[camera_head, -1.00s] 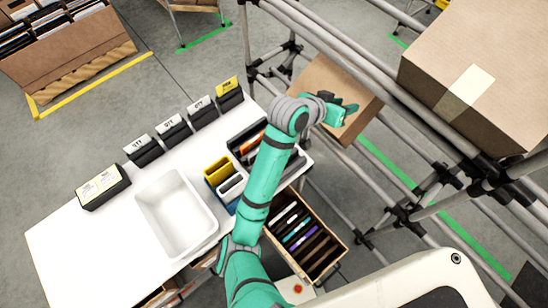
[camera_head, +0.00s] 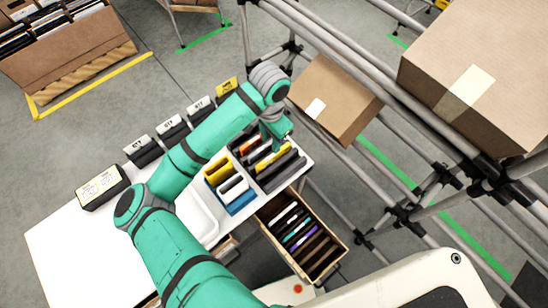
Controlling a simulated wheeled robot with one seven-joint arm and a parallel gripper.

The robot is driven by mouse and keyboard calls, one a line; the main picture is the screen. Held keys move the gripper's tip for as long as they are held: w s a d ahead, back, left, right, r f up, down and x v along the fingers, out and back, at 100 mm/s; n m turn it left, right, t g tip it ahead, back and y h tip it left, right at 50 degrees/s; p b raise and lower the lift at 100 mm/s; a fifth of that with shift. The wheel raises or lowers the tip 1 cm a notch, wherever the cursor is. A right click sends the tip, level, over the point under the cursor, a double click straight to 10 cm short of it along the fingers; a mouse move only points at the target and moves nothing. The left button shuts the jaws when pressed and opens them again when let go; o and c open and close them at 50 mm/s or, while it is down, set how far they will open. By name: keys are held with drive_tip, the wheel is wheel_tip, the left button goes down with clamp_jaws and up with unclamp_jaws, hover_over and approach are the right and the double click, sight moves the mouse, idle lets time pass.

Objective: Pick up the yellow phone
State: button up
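A yellow phone-like slab (camera_head: 271,159) stands tilted among black and orange slabs in the dark bin (camera_head: 268,187) at the right end of the white table. Another yellow slab (camera_head: 219,174) stands in the blue bin (camera_head: 241,203) to its left, beside white ones. I cannot tell which of them is the phone. My gripper (camera_head: 277,145) points down over the dark bin, just above and behind the first yellow slab. Its fingers are small and partly hidden, so I cannot tell whether they are open or touching anything.
A brown carton (camera_head: 300,258) of upright dark, white, purple and teal slabs stands in front of the bins. A rack of grey tubes (camera_head: 350,70) with tilted cartons (camera_head: 350,118) borders the right. Labelled black holders (camera_head: 172,130) line the table's back edge.

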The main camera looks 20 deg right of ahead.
sight(274, 159)
wheel_tip(274, 159, down, 3)
drive_tip(key=shift+f, duration=0.15)
drive_tip(key=shift+s+d+f, duration=0.1)
drive_tip(key=shift+d+f, duration=0.15)
drive_tip(key=shift+f, duration=1.15)
drive_tip(key=shift+s+d+f, duration=0.1)
drive_tip(key=shift+d+f, duration=0.1)
drive_tip(key=shift+f, duration=1.15)
drive_tip(key=shift+a, duration=0.1)
clamp_jaws()
